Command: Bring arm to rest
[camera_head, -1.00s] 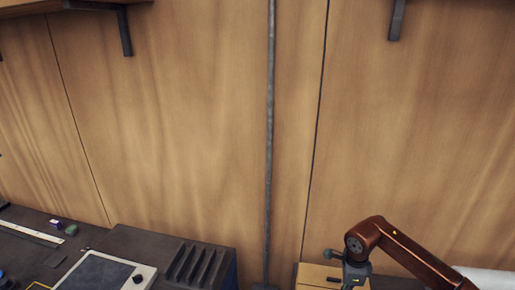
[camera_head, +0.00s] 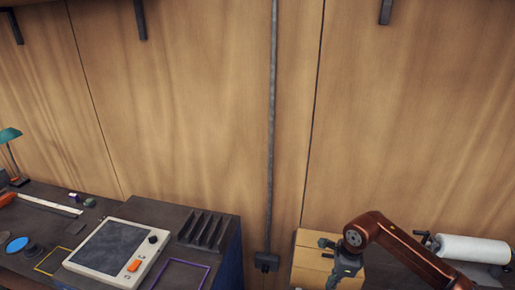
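My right arm, a copper-brown link, comes in from the lower right and bends at an elbow. The grey end with my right gripper (camera_head: 344,266) hangs from it in front of a light wooden block. Its lower part runs towards the bottom edge, and I cannot make out the fingertips or anything between them. My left arm and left gripper are not in view. No flanged pipe can be made out.
A dark bench (camera_head: 95,215) at lower left holds a panel with a dark screen (camera_head: 112,248) and a slotted rack (camera_head: 203,228). The wooden block (camera_head: 309,263) and a white roll (camera_head: 472,249) lie at right. A vertical conduit (camera_head: 271,140) runs down the wooden wall.

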